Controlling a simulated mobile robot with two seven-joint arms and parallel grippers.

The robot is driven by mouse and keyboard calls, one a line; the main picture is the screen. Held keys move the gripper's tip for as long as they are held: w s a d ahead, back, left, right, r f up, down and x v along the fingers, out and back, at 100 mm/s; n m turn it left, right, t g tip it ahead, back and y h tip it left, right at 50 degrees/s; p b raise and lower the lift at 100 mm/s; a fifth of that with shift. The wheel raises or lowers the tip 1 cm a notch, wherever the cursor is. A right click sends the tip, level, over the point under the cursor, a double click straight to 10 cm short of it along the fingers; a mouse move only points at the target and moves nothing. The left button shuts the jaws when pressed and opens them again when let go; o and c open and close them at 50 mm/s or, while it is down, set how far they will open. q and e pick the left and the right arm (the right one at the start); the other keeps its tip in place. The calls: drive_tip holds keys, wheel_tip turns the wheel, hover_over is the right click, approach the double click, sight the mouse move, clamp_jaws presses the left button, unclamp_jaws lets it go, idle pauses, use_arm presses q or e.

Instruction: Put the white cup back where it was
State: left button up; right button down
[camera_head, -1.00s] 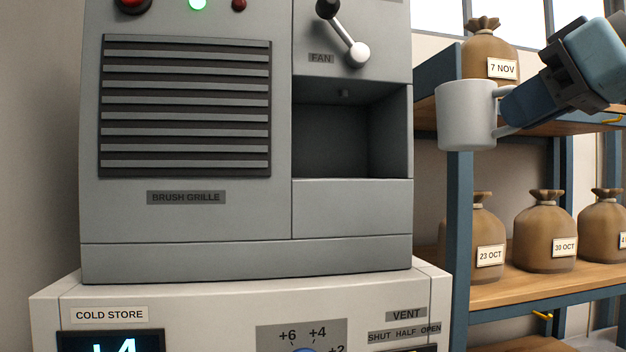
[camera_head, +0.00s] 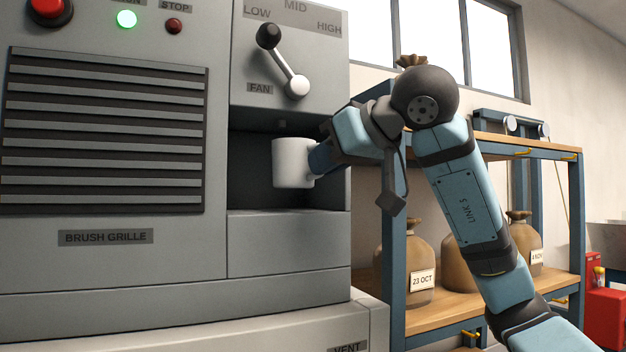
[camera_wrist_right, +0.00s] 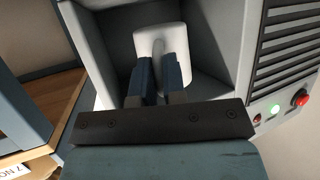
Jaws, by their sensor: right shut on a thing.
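The white cup (camera_head: 291,163) is upright at the mouth of the recess (camera_head: 254,188) in the grey machine, below the fan lever. My right gripper (camera_head: 319,159) is shut on the cup's handle, on its right side. In the right wrist view the two blue fingers of the gripper (camera_wrist_right: 160,82) pinch the handle, and the cup (camera_wrist_right: 160,42) is in front of the dark recess (camera_wrist_right: 205,75). I cannot tell whether the cup's base touches the recess floor. My left gripper is not in view.
The fan lever (camera_head: 283,62) is just above the recess. The recess walls lie close around the cup. To the right stands a blue-framed shelf (camera_head: 390,245) with tied sacks, one labelled 23 OCT (camera_head: 405,258). My right arm passes in front of it.

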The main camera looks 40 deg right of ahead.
sight(307, 187)
drive_tip(key=shift+w+a, duration=0.1)
drive_tip(key=shift+w, duration=0.6)
drive_tip(key=shift+w+a+r, duration=0.1)
drive_tip(key=shift+w, duration=0.4)
wheel_tip(307, 187, down, 3)
drive_tip(key=shift+w+f, duration=0.15)
drive_tip(key=shift+f, duration=0.2)
drive_tip(key=shift+f, duration=0.1)
drive_tip(key=c, duration=1.2)
unclamp_jaws()
